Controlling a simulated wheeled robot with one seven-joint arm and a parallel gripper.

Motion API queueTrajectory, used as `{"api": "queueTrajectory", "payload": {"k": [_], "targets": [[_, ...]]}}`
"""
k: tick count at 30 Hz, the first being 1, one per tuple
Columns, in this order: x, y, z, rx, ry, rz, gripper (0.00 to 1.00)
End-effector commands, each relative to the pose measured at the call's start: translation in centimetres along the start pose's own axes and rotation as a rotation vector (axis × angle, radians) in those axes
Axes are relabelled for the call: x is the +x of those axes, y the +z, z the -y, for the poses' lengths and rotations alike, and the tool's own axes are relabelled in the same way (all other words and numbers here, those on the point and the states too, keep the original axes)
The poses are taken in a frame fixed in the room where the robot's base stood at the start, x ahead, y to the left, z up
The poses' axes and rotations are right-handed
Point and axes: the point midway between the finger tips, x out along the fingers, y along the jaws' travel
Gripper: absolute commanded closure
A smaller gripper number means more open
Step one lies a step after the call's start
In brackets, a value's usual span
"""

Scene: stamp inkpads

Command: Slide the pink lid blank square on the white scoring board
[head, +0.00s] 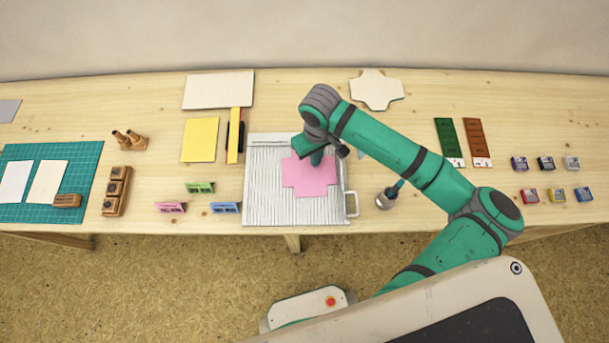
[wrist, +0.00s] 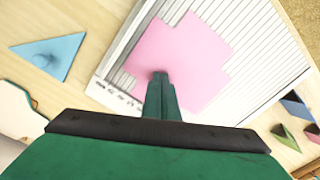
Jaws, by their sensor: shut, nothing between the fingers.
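The pink lid blank (head: 312,178), a flat cross-like sheet with notched corners, lies on the white scoring board (head: 262,206) at the middle of the table. In the head view it lies right of the board's middle and looks close to square with the grooves. The blank also shows in the wrist view (wrist: 190,50) on the grooved board (wrist: 258,62). My gripper (wrist: 162,80) is shut and empty, its fingertips over one edge region of the blank. In the head view the gripper (head: 317,158) is over the blank's upper part. I cannot tell whether the tips touch it.
A blue triangle with a knob (wrist: 48,56) lies just beside the board. A metal handle (head: 352,204) sits at the board's right edge. A yellow sheet (head: 200,140), small coloured blocks (head: 200,187) and a brush-like tool (head: 389,195) lie around the board.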

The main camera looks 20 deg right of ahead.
Motion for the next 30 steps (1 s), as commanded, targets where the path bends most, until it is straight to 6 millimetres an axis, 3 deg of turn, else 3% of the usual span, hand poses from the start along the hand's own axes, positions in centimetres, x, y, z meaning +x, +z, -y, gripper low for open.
{"api": "queueTrajectory", "payload": {"k": [30], "targets": [[0.0, 0.4, -2.0, 0.003, 0.001, 0.001, 1.00]]}}
